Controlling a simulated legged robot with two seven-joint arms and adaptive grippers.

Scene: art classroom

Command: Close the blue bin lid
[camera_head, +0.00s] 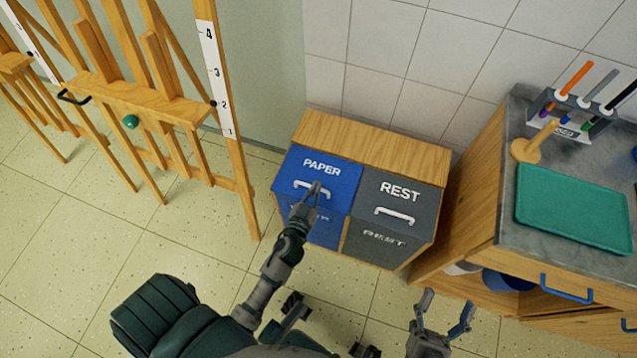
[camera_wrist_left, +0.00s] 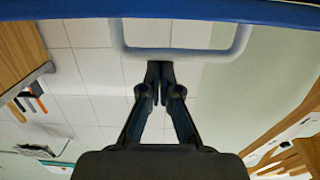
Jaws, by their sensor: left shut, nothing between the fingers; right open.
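The blue bin lid (camera_head: 321,176), marked PAPER, lies flat-looking on the left half of a wooden bin cabinet and appears closed. Its white handle (camera_head: 311,189) is partly hidden behind my left gripper (camera_head: 315,190). That gripper is shut with nothing in it, at the handle. In the left wrist view the fingertips (camera_wrist_left: 160,68) are together just by the handle bar (camera_wrist_left: 165,54), and the blue lid edge (camera_wrist_left: 170,10) runs across the top. I cannot tell whether they touch the bar.
A grey REST lid (camera_head: 401,197) with its own handle sits beside the blue one. A worktop (camera_head: 510,190) with a green tray (camera_head: 573,208) and a pen holder stands at right. A wooden easel (camera_head: 150,100) stands at left. The floor between is clear.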

